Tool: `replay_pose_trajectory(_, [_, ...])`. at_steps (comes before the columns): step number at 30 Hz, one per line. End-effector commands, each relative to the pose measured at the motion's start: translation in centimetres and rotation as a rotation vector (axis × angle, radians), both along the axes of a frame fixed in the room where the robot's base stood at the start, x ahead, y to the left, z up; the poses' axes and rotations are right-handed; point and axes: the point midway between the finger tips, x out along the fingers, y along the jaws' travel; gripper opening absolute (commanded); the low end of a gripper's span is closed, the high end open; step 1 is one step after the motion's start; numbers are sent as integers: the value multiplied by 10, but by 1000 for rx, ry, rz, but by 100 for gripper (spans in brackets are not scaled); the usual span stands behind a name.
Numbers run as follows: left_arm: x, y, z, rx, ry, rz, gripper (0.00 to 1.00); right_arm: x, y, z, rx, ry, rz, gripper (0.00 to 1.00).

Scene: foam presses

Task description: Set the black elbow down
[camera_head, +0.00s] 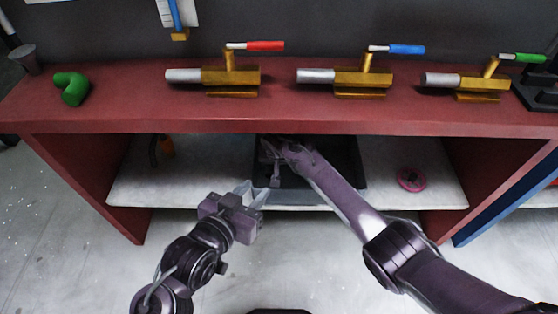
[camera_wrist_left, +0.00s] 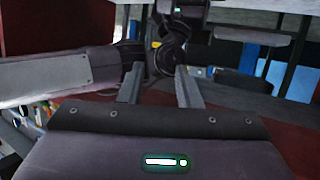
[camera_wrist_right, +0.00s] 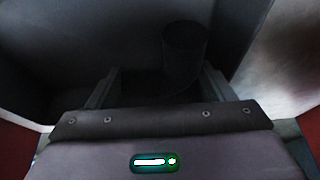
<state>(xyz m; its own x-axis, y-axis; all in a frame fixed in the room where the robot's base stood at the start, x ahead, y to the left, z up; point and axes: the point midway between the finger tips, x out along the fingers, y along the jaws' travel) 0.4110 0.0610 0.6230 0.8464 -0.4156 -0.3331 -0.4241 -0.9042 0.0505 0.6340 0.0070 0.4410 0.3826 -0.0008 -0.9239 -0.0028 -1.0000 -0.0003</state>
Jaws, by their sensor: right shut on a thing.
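The black elbow (camera_wrist_right: 184,50) shows in the right wrist view, its round open end upright between my fingers. My right gripper (camera_wrist_right: 160,88) is shut on it. In the head view my right gripper (camera_head: 270,162) reaches under the red top, over a black tray (camera_head: 352,165) on the pale lower shelf. There I cannot make out the elbow against the dark tray, nor tell whether it touches the tray floor. My left gripper (camera_head: 256,191) is open and empty in front of the shelf, and its parted fingers show in the left wrist view (camera_wrist_left: 158,85).
Three brass presses with red (camera_head: 230,78), blue (camera_head: 345,80) and green (camera_head: 470,84) handles stand on the red top. A green elbow (camera_head: 72,90) lies at its left. A pink round thing (camera_head: 411,179) and a small orange thing (camera_head: 167,146) are on the lower shelf.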

Motion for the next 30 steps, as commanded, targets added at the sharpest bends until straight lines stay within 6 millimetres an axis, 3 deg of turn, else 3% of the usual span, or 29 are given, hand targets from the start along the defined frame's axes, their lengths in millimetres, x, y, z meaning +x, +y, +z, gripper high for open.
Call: replay_pose_trajectory(30, [10,-1,29,-52,-125,9,31,0,1,-8,1,-2,-1,41])
